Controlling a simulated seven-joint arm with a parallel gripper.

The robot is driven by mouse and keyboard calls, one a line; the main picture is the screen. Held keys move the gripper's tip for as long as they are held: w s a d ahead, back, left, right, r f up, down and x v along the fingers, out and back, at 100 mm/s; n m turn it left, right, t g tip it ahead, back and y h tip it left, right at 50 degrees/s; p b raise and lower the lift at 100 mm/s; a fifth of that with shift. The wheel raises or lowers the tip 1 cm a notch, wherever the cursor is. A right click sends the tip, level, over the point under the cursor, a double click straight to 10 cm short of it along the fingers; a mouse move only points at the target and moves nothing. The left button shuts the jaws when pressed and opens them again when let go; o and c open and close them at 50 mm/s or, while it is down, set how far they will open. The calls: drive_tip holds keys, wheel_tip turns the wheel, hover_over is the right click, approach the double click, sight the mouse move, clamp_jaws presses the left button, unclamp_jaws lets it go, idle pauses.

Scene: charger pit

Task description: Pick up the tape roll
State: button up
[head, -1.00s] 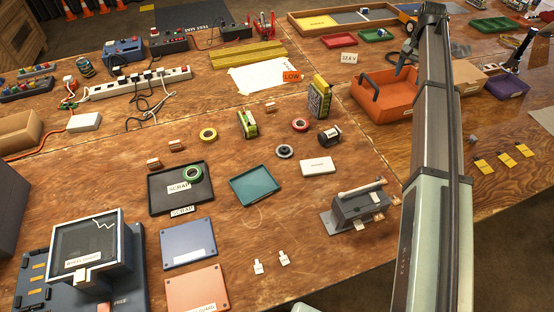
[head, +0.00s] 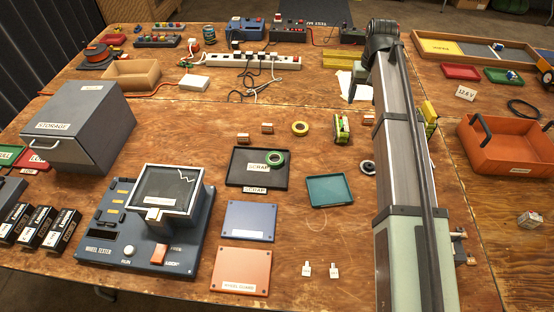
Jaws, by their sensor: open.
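Several ring-shaped rolls show in the head view, and I cannot tell which one the task means. A green roll (head: 276,159) lies in the black scrap tray (head: 243,179), at its upper right. A yellow roll (head: 300,129) lies flat on the bare wood above that tray. A dark grey roll (head: 368,167) lies right of the teal tray, partly hidden by my arm. My arm rises across the right half of the picture. My gripper does not show.
The teal tray (head: 329,190) sits right of the scrap tray. The wheel tester (head: 150,225) and the grey storage box (head: 80,125) stand at left. A green device (head: 341,128) stands near my arm. An orange bin (head: 500,150) is at right. Bare wood surrounds the yellow roll.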

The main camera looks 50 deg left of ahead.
drive_tip(key=s+a+n, duration=0.3)
drive_tip(key=s+a, duration=0.4)
drive_tip(key=s, duration=0.5)
drive_tip(key=n, duration=0.4)
hover_over(275, 161)
drive_tip(key=f, duration=1.3)
drive_tip(key=shift+a+f, duration=0.2)
drive_tip(key=shift+f, duration=0.2)
drive_tip(key=shift+s+d+f, duration=0.1)
drive_tip(key=shift+f, duration=1.2)
drive_tip(key=shift+d+f, duration=0.1)
drive_tip(key=shift+f, duration=1.2)
drive_tip(key=shift+c, duration=0.2)
drive_tip(key=c, duration=0.6)
